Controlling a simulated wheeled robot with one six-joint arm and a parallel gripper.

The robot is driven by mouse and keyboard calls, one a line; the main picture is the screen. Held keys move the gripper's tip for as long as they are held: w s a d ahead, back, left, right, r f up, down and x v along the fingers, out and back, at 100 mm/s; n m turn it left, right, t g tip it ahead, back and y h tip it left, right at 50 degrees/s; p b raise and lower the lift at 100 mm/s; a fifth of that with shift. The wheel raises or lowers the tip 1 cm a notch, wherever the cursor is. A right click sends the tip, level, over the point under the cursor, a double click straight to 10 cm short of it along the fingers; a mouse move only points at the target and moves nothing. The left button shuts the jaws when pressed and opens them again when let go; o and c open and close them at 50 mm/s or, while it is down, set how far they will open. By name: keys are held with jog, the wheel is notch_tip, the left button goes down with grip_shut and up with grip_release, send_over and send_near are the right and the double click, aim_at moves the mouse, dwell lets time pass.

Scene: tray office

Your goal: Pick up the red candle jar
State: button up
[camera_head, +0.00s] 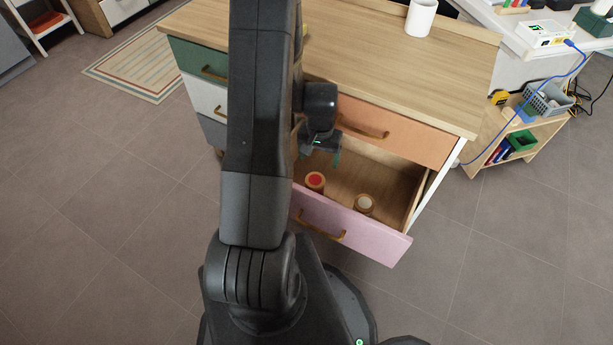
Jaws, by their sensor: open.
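The red candle jar (315,181) stands upright in the open pink drawer (370,232), near its front panel. Its red top faces up. My arm hides part of the dresser and the left part of the drawer.
The orange drawer (385,128) above is shut. A white mug (421,17) stands on the wooden top (400,70). A low wooden shelf (505,140) with bins and a blue cable stands at the right. The floor in front is clear.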

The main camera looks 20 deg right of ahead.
aim_at(315, 180)
notch_tip(315, 180, down, 8)
jog(key=shift+s+r+b, duration=0.1)
jog(key=shift+b, duration=0.7)
jog(key=shift+w+a+f+b, duration=0.1)
jog(key=shift+a+f+b, duration=0.2)
jog(key=shift+f, duration=1.1)
jog(key=shift+w+a+f+b, duration=0.1)
jog(key=shift+f+b, duration=0.3)
jog(key=shift+f, duration=1)
jog(key=c, duration=1.3)
